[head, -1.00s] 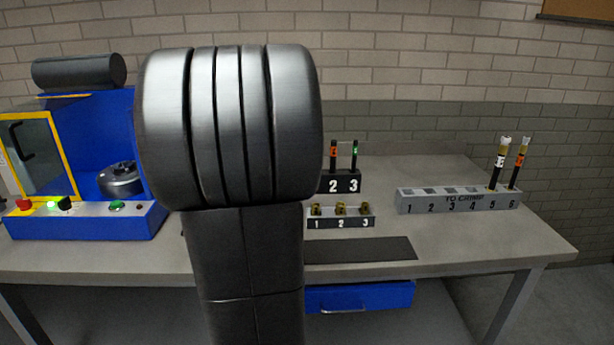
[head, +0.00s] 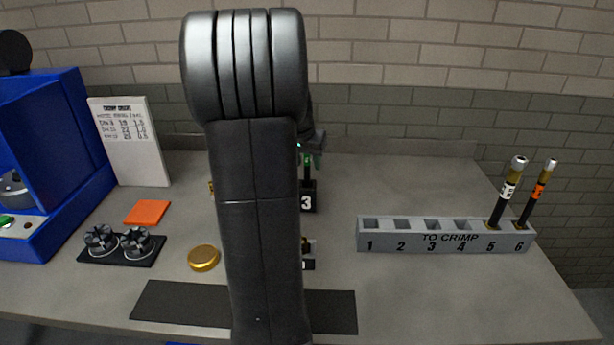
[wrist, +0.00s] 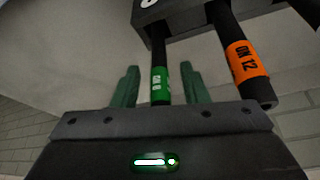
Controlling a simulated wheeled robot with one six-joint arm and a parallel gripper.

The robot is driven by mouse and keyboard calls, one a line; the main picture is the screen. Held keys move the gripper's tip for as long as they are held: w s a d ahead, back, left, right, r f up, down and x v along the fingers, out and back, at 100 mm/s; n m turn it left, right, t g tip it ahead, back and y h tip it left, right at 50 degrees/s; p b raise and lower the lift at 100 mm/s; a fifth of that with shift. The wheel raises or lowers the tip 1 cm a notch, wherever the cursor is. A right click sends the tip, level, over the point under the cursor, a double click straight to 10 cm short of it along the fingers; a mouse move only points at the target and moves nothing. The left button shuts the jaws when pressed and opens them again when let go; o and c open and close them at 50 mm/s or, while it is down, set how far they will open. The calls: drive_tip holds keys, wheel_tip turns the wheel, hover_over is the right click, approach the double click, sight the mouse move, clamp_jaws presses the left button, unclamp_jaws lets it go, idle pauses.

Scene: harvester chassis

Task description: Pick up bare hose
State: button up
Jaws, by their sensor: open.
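A bare black hose with a green label (wrist: 160,85) stands in the black numbered rack (wrist: 185,12) in the wrist view. My gripper (wrist: 160,72) is open, with one green finger on each side of this hose; I cannot tell whether they touch it. A second black hose with an orange label reading "ON 12" (wrist: 243,60) stands in the same rack to the right, outside the fingers. In the head view the green-labelled hose (head: 308,168) rises from slot 3 of the rack (head: 307,198), just below my gripper (head: 313,145).
A grey "TO CRIMP" block (head: 445,237) at right holds two fitted hoses in slots 5 and 6. A blue machine (head: 55,150), black dies (head: 118,243) and gold disc (head: 203,257) are at left. A dark mat (head: 180,303) lies in front.

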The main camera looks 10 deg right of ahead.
drive_tip(key=shift+f, duration=0.15)
clamp_jaws()
